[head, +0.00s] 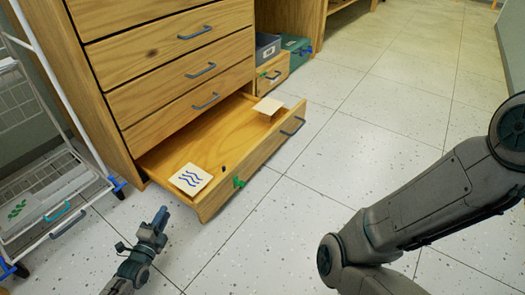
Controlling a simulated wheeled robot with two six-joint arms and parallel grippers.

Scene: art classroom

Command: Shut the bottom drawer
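The wooden bottom drawer (256,167) stands pulled out of the wooden cabinet (105,75), low over the floor. Its front has a dark handle (293,126) toward the right and a small green piece (239,182) near the left end. My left gripper (160,216) is low at the left, in front of and apart from the drawer's left end. It looks empty, but its finger opening is too small to make out. My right arm comes in from the right; its gripper is outside the view.
A card with blue wavy lines (190,179) lies at the drawer's left; a blank card (268,106) sits near its right end. The drawers above are shut. A white wire rack (60,190) stands at left. Boxes (272,73) stand beyond. The tiled floor in front is clear.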

